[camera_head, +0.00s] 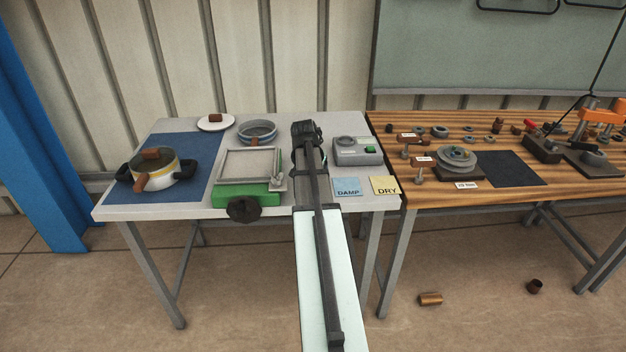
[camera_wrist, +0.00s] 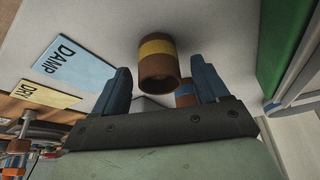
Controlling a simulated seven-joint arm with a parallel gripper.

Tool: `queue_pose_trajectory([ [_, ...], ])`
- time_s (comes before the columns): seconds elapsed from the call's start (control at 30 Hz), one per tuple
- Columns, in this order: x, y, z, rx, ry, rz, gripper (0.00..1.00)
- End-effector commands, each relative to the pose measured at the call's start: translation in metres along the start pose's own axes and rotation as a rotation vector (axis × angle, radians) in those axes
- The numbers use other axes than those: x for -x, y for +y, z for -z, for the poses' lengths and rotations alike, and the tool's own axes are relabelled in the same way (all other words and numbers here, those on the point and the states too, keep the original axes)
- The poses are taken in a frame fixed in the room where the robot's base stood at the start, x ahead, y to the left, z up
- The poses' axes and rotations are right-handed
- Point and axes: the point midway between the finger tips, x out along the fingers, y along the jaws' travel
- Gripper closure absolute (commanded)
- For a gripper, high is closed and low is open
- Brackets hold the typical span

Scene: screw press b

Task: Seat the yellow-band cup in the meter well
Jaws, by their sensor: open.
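The yellow-band cup (camera_wrist: 158,60) is brown and stands on the pale table in the wrist view. My gripper (camera_wrist: 162,85) is open, with one blue finger on each side of the cup and a visible gap at both sides. A second brown cup with a blue band (camera_wrist: 186,95) shows partly behind it, near the right finger. In the head view my gripper (camera_head: 306,130) is over the table, and my arm hides both cups. The grey meter (camera_head: 358,152) stands right of it, with a round well (camera_head: 345,142) on top and a green button.
The DAMP card (camera_head: 347,187) and DRY card (camera_head: 385,185) lie in front of the meter. A green-based press (camera_head: 245,197) is close left of my arm.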

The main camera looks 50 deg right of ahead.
Motion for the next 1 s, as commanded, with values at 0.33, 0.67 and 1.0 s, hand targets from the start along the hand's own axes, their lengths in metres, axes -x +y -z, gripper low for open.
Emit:
queue_pose_trajectory([
  [0.33, 0.0003, -0.0001, -0.0002, 0.000, -0.001, 0.000, 0.53],
  [0.67, 0.0003, -0.0001, -0.0003, 0.000, -0.001, 0.000, 0.85],
  [1.0, 0.0039, -0.0002, 0.0015, 0.000, 0.000, 0.000, 0.86],
])
